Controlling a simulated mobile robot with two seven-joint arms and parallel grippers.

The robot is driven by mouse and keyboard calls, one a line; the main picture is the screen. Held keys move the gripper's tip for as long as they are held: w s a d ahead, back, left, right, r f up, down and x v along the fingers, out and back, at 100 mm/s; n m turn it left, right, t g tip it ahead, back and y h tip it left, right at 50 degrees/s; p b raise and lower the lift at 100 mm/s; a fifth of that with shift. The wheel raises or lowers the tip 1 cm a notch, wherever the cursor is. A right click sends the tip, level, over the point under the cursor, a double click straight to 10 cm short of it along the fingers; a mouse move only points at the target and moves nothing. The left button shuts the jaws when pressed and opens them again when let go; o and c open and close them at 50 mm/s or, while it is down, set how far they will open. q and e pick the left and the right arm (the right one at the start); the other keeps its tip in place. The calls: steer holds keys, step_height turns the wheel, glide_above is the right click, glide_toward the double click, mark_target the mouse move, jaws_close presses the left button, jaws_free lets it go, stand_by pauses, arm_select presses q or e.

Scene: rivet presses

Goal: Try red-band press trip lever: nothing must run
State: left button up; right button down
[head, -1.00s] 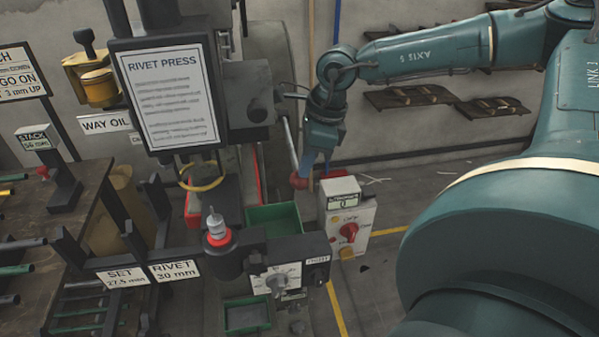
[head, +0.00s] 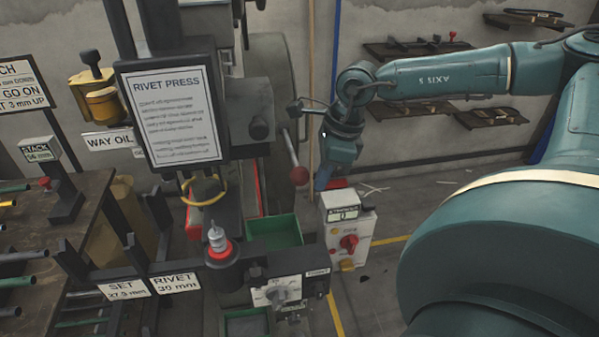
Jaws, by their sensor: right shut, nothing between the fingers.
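The trip lever (head: 291,153) is a grey rod with a red ball knob (head: 299,175), slanting down from the right side of the rivet press (head: 248,110). My right gripper (head: 322,182) points down just right of the knob, shut and empty, with a small gap showing between them. Its fingertips are small and partly hard to make out against the red part behind. A white box (head: 335,255) below carries a counter (head: 343,215) that reads 0 and a red rotary switch (head: 349,243). My left gripper is out of view.
A sign board (head: 172,115) reading RIVET PRESS hangs in front of the press. A rivet post with a red ring (head: 219,251), a dial panel (head: 282,291) and a green tray (head: 275,234) stand below. A bench with coloured rods (head: 95,200) is at left.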

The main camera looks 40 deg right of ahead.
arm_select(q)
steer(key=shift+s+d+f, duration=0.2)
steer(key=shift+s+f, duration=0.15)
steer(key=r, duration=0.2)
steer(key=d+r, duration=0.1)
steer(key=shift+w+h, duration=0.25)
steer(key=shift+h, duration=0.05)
arm_select(e)
steer(key=v, duration=1.3)
steer(key=shift+r, duration=0.1)
